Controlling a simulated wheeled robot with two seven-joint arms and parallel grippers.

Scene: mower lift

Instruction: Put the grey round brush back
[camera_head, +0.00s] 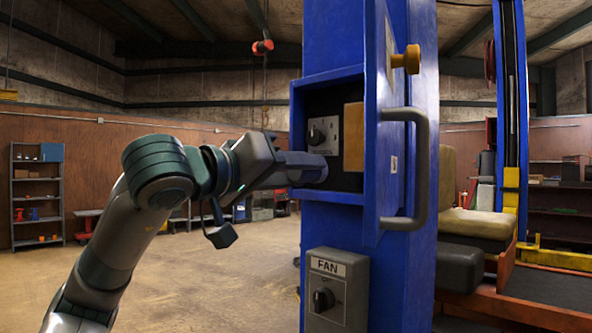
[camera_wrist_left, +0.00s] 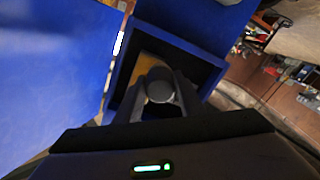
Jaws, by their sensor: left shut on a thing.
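My left gripper (camera_head: 292,166) reaches in from the left to the mouth of the open blue box on the column. It is shut on a grey round thing, which looks like the brush (camera_head: 315,169). In the left wrist view the brush shows as a dark round end (camera_wrist_left: 160,87) between the two fingers (camera_wrist_left: 161,98). The brush is at the box's lower front; I cannot tell whether it touches the floor of the box. The blue box (camera_head: 335,74) holds a grey switch panel (camera_head: 323,141) and a tan block (camera_head: 353,131). My right gripper is not in view.
A FAN switch box (camera_head: 337,289) is below. A mower seat (camera_head: 477,221) is behind at right. Open floor lies left.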

